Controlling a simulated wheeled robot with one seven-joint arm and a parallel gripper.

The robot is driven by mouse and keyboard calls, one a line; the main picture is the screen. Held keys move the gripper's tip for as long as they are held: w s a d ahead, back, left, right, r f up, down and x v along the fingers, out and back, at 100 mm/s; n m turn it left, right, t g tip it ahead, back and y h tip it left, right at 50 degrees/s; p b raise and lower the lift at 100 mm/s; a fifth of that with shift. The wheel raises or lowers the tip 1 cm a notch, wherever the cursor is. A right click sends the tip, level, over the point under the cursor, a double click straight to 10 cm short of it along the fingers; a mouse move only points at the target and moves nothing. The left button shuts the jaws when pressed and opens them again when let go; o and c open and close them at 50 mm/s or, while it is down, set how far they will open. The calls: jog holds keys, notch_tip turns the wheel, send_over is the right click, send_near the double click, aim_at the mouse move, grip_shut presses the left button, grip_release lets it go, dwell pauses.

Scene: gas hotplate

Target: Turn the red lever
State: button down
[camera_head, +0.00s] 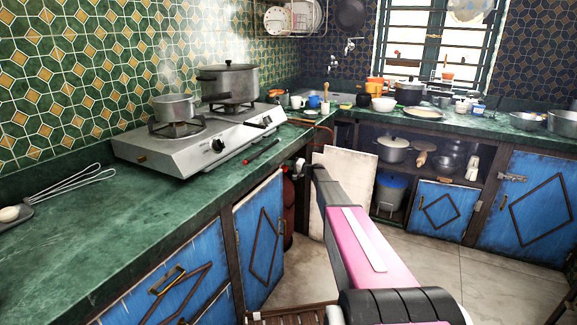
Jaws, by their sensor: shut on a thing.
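My gripper (292,165) is at the front edge of the green counter, just right of the stove. It is shut on a small part there. A small red piece, which looks like the red lever (281,171), shows at the left of the fingertips. The fingers hide most of it, so its angle cannot be told. A dark red gas cylinder (289,205) stands below, in the opening under the counter.
The steel gas stove (190,150) carries two steaming pots. A black and red stick-like tool (262,151) lies on the counter (150,215) close left of my gripper. A pale board (345,185) leans behind my arm. The floor to the right is clear.

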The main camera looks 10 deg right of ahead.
jog(key=shift+f+m, duration=0.25)
jog(key=shift+m, duration=0.55)
jog(key=shift+f+m, duration=0.25)
jog(key=shift+m, duration=0.55)
jog(key=c, duration=1.2)
grip_release()
jog(key=shift+o, duration=0.2)
jog(key=v, duration=1)
jog(key=shift+s+d, duration=0.2)
jog(key=shift+d, duration=0.15)
jog(key=shift+a, duration=0.1)
